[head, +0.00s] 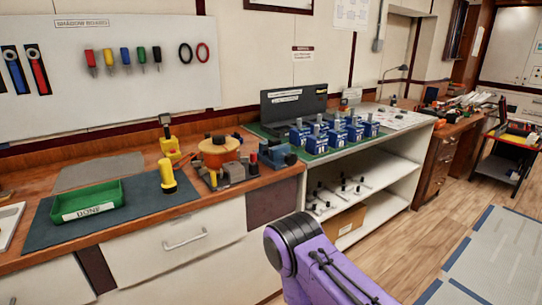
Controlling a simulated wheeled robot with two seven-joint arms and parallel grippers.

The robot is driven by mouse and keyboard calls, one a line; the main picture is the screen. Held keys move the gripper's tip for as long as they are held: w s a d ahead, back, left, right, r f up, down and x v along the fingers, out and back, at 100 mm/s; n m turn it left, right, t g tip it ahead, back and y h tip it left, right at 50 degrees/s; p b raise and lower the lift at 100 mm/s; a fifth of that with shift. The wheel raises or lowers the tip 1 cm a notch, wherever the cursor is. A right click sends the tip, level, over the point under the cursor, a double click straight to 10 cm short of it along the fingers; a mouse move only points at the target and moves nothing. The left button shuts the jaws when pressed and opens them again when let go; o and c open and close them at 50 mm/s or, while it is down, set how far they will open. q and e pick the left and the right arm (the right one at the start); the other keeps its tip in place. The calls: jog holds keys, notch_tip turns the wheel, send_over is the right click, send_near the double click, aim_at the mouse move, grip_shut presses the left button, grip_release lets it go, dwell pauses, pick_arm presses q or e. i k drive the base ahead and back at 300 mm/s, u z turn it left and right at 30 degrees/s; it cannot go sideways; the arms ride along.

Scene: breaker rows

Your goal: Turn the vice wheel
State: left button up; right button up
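A small blue and grey device (278,155) that looks like a vice sits near the right end of the wooden workbench. I cannot tell at this size which part is the vice wheel. A purple arm link of mine shows at the bottom, in front of the bench and apart from it. Neither of my grippers is in view.
A green tray marked DONE (92,201) and a yellow tool (168,176) are on a dark mat (120,225). Several blue breakers (335,131) stand in rows on the white shelf unit (395,156). A shadow board (125,75) hangs behind. Wooden floor (425,230) is open at right.

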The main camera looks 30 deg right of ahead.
aim_at(290, 158)
jog(key=z, duration=1.25)
jog(key=k, duration=0.5)
jog(key=u, duration=0.95)
jog(key=i, duration=1)
jog(key=z, duration=1.95)
